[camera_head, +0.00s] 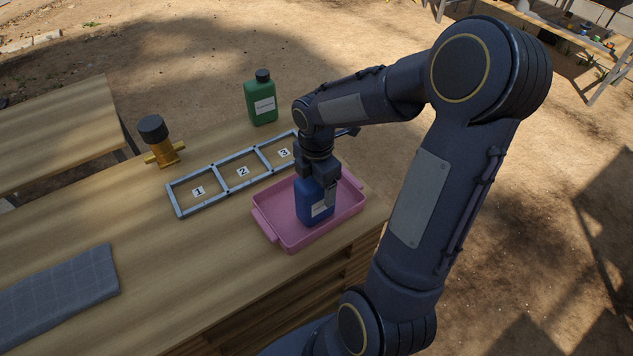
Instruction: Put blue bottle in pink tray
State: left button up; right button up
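The blue bottle (313,207) stands upright inside the pink tray (282,234), near the front right corner of the wooden table. It has a white label on its side, and its top is hidden by the gripper. My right gripper (321,190) points down over the bottle with its fingers around the bottle's upper part, and it looks shut on it. Whether the bottle's base touches the tray floor is hard to tell. My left gripper is not in view.
A metal frame (216,185) with numbered slots lies behind the tray. A green bottle (261,102) and a black-capped brass piece (160,141) stand at the back. A grey cloth (62,288) lies at the front left. The table (190,260) is bare between cloth and tray.

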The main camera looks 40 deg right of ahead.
jog(key=shift+r, duration=0.1)
notch_tip(320, 180, up, 11)
jog(key=shift+r+p, duration=0.1)
jog(key=shift+p, duration=0.6)
jog(key=shift+r, duration=0.3)
jog(key=shift+s+a+r, duration=0.2)
jog(key=shift+r, duration=0.05)
jog(key=s+a+m+t+y, duration=0.3)
jog(key=s+a+m+t, duration=0.2)
jog(key=s+a+m, duration=0.7)
jog(key=s+m, duration=0.1)
jog(key=m, duration=0.6)
jog(key=shift+f+t+y, duration=0.3)
jog(key=shift+f+y, duration=0.05)
jog(key=shift+y, duration=0.05)
jog(key=shift+s, duration=0.1)
